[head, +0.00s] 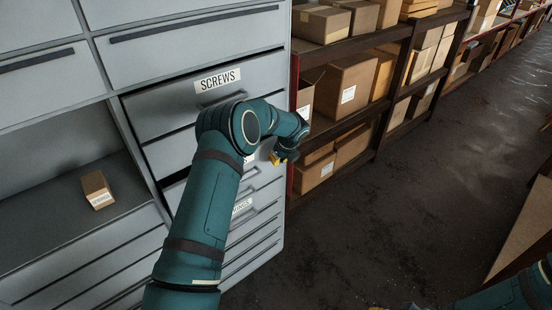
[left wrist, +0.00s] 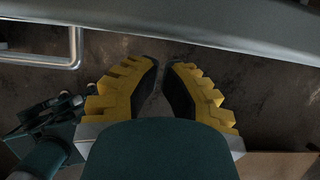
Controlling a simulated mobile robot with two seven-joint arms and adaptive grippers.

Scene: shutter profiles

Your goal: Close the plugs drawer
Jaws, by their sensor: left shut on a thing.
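A grey drawer column shows in the head view. Its top drawer (head: 160,110) is labelled SCREWS, and a lower label (head: 241,207) is partly covered and ends in INGS. Between them is a drawer front (head: 165,155) whose label is mostly hidden by my left arm; I cannot read PLUGS anywhere. My left gripper (head: 284,152) is at the right side of this front. In the left wrist view its yellow fingers (left wrist: 165,68) are close together, just below a grey drawer edge (left wrist: 200,30), with a metal handle (left wrist: 75,60) to the left. What they hold is unclear. My right gripper (head: 393,308) barely shows at the bottom edge.
Shelves with cardboard boxes (head: 345,85) stand right of the cabinet, behind a red post (head: 293,90). A small box (head: 97,190) lies in the open compartment at left. A large brown panel (head: 525,230) is at right.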

